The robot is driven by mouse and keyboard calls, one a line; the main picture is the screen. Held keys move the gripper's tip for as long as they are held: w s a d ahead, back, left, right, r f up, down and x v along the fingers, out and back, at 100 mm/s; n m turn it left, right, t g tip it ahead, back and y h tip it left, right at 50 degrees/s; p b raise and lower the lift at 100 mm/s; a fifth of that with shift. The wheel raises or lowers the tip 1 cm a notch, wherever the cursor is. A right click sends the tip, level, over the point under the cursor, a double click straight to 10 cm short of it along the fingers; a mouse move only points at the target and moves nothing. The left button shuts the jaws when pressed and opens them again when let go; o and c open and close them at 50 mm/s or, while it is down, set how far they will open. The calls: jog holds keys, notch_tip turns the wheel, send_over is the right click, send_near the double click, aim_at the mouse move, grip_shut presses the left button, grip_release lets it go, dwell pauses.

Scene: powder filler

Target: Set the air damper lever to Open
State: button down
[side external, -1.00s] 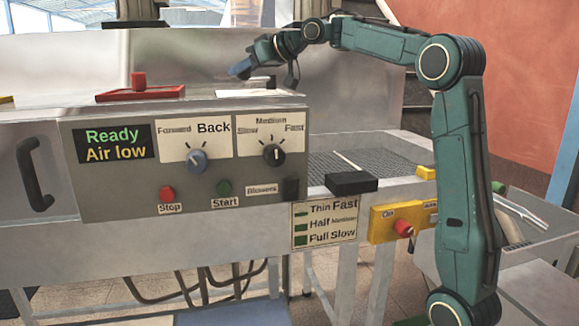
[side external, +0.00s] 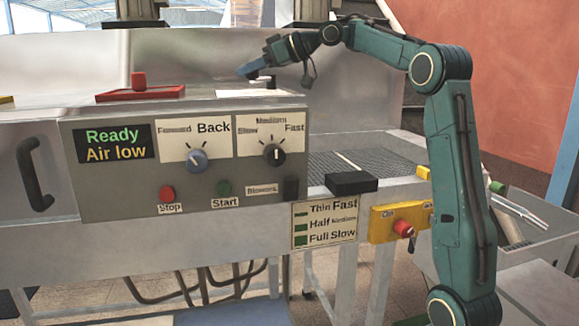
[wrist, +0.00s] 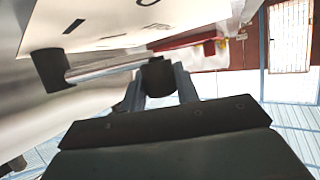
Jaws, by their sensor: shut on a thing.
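The air damper lever (wrist: 98,69) shows in the wrist view as a metal rod. A black block sits at its left end and a black knob (wrist: 157,72) at its right end. My gripper (wrist: 162,84) is shut on the knob, one finger on each side. A white label plate (wrist: 110,22) lies beside the lever; its lettering is cut off and unreadable here. In the side external view my gripper (side external: 246,71) is over the machine top, above the white plate (side external: 250,93). The lever is mostly hidden there, so its setting cannot be told.
A red tray with a red knob (side external: 138,80) stands left of the plate on the machine top. The front panel has a display (side external: 115,144) reading "Ready / Air low", dials and buttons. A black block (side external: 351,183) lies by the mesh at right.

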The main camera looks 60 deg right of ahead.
jog(key=shift+s+d+r+n+g+y, duration=0.15)
jog(key=shift+s+n+g+y, duration=0.15)
jog(key=shift+s+n+y, duration=0.55)
jog(key=c, duration=1.1)
grip_release()
jog(key=shift+o, duration=0.2)
jog(key=shift+w, duration=0.2)
